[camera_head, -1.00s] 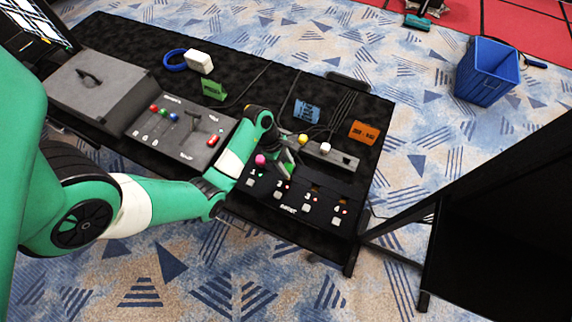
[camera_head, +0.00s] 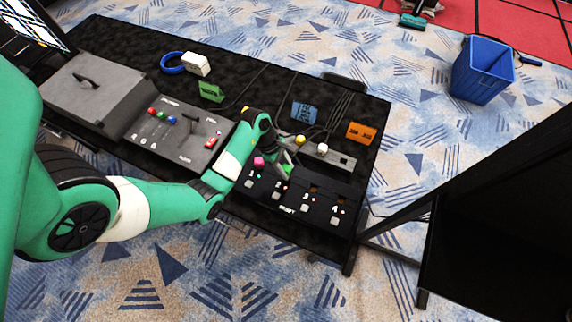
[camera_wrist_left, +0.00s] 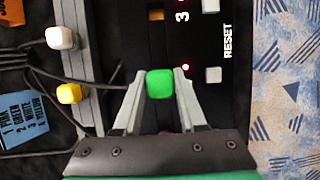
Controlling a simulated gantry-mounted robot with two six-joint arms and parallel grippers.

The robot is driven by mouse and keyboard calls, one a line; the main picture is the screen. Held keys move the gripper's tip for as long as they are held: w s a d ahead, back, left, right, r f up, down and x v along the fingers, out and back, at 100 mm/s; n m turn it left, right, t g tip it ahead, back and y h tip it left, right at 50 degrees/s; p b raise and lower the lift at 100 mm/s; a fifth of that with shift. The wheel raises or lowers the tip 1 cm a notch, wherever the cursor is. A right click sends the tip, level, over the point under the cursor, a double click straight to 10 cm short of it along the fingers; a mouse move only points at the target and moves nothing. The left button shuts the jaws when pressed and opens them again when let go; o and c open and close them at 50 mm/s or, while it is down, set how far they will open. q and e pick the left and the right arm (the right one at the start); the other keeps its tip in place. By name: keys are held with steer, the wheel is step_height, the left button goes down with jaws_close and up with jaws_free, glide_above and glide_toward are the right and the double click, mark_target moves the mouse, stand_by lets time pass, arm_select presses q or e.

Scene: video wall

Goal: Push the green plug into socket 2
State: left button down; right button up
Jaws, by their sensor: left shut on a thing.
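My left gripper (camera_head: 284,168) reaches down over the black socket panel (camera_head: 322,210). In the left wrist view its two grey fingers (camera_wrist_left: 160,88) are shut on the green plug (camera_wrist_left: 160,84), a block with rounded corners. The plug is over the panel's socket row, beside a red light, just before socket 3 (camera_wrist_left: 156,15). Socket 2 is hidden by the plug and fingers; I cannot tell whether the plug touches it. The right gripper is not in view.
A pink plug (camera_head: 258,161) stands at socket 1. A yellow plug (camera_wrist_left: 69,93) and a white plug (camera_wrist_left: 60,38) with black cables sit on a grey strip behind the panel. A blue label (camera_head: 304,111) lists colours. A RESET button (camera_wrist_left: 213,75) is close by.

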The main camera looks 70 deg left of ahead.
arm_select(q)
steer(key=shift+p, duration=0.75)
stand_by(0.6)
steer(key=shift+f+b, duration=0.7)
steer(key=shift+f, duration=0.7)
stand_by(0.3)
jaws_free()
stand_by(0.4)
step_height(320, 180, up, 7)
steer(key=p, duration=0.8)
steer(key=shift+r, duration=0.1)
stand_by(0.5)
